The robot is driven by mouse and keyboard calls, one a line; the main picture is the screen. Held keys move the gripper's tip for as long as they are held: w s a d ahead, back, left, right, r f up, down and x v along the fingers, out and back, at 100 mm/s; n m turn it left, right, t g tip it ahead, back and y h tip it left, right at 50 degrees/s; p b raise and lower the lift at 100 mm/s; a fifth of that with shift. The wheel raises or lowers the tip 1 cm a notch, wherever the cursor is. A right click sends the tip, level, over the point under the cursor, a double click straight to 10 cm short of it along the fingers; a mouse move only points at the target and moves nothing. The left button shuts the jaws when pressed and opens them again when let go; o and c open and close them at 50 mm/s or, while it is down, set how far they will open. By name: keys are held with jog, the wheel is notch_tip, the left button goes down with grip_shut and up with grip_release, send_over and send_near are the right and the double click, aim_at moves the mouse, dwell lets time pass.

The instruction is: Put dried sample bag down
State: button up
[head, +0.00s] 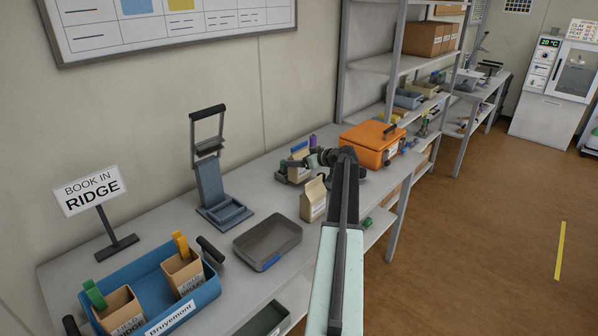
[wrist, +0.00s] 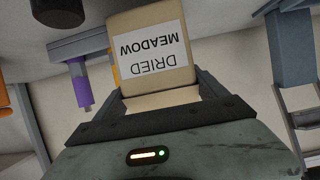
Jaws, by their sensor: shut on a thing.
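The dried sample bag (wrist: 150,45) is a tan paper bag with a white label reading "DRIED MEADOW", upside down in the wrist view. My gripper (wrist: 165,95) is shut on it, with a dark finger on either side. In the head view my gripper (head: 296,163) reaches left over the bench, among small items beside the orange case. The held bag is hard to pick out there, and I cannot tell whether its base touches anything. Another tan paper bag (head: 313,201) stands on the bench in front of my gripper.
The orange case (head: 372,142) stands right of my gripper. A purple item (wrist: 82,88) is near the held bag. A grey tray (head: 267,244), a blue-grey press (head: 212,180), a blue crate of bags (head: 203,296) and a "BOOK IN RIDGE" sign (head: 88,190) stand along the bench.

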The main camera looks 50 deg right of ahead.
notch_tip(320, 180, down, 3)
jog(key=shift+f+b, duration=0.1)
jog(key=shift+b, duration=0.85)
jog(key=shift+r, duration=0.25)
jog(key=shift+f, duration=0.2)
jog(key=o, duration=1.8)
jog(key=shift+r, duration=0.1)
jog(key=shift+c, duration=0.2)
